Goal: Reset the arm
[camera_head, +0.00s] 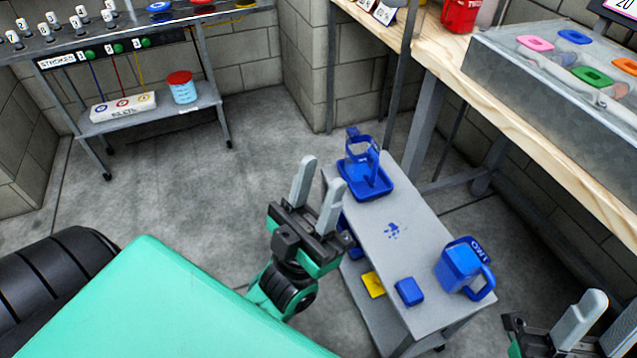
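My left gripper (318,195) is in the middle of the head view, left of a small grey cart (385,255). Its two grey fingers stand apart and nothing shows between them, so it is open. My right gripper (592,325) shows only in part at the lower right corner. One grey finger is clear and the rest is cut off by the frame edge, so its opening cannot be judged. No held object shows there.
The cart carries a blue tray stand (372,185), a blue jug (462,265) and a small blue block (409,291). A wheeled rack (150,115) stands at back left. Floor between is clear.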

